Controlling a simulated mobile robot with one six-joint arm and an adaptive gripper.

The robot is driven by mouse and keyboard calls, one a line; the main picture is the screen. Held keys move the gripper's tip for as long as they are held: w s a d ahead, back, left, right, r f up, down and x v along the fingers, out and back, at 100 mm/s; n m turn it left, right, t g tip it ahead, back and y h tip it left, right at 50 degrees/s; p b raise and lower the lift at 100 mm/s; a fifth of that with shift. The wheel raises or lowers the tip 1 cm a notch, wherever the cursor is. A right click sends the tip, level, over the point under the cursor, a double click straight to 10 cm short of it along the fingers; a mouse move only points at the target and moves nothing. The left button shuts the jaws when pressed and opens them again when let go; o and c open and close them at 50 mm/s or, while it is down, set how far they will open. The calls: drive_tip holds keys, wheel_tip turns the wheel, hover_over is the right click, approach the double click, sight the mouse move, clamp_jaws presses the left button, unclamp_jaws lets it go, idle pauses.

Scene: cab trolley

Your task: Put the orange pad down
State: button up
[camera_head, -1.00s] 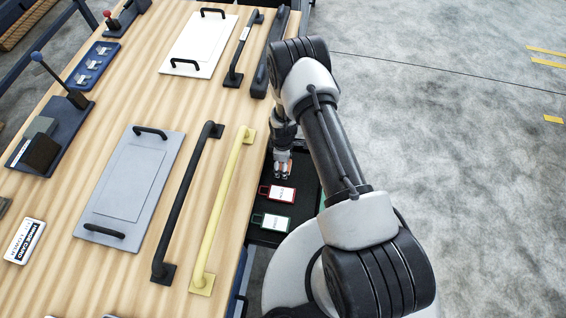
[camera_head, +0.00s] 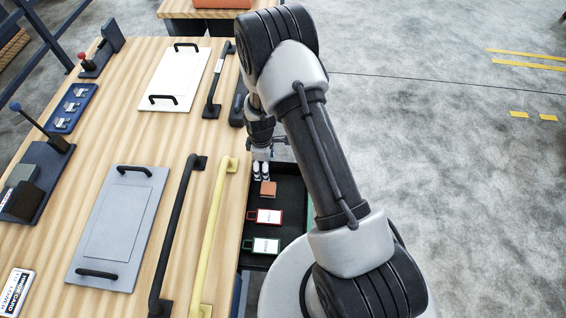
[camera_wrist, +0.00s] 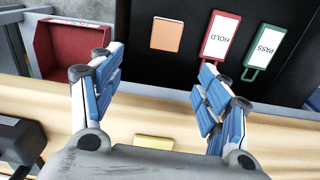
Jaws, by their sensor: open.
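The orange pad (camera_head: 268,188) lies flat in the black tray (camera_head: 290,182) beside the table, above the red-framed HOLD tag in the head view. In the wrist view the pad (camera_wrist: 166,34) shows whole on the black tray floor, left of the HOLD tag. My gripper (camera_head: 261,172) is just beyond the pad in the head view, apart from it. In the wrist view my gripper (camera_wrist: 158,72) has its blue-padded fingers spread wide with nothing between them.
The red HOLD tag (camera_head: 269,217) and green PASS tag (camera_head: 266,246) lie in the tray. A red bin (camera_wrist: 72,46) stands left of it in the wrist view. The wooden table (camera_head: 150,135) carries a yellow handle (camera_head: 213,240), a black handle (camera_head: 176,235) and plates.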

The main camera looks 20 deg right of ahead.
drive_tip(key=s+r+m+t, duration=0.1)
drive_tip(key=s+r+m, duration=0.15)
drive_tip(key=r, duration=1.25)
drive_tip(key=s+r+m+t, duration=0.1)
drive_tip(key=s+r+m, duration=0.15)
drive_tip(key=r, duration=1.25)
drive_tip(key=s+r+m+t, duration=0.1)
drive_tip(key=s+r+m, duration=0.2)
drive_tip(key=s, duration=0.7)
drive_tip(key=s+r+m+t, duration=0.1)
drive_tip(key=s+r+m, duration=0.3)
drive_tip(key=s+r, duration=0.4)
drive_tip(key=shift+s+d+r, duration=0.25)
drive_tip(key=shift+s, duration=0.7)
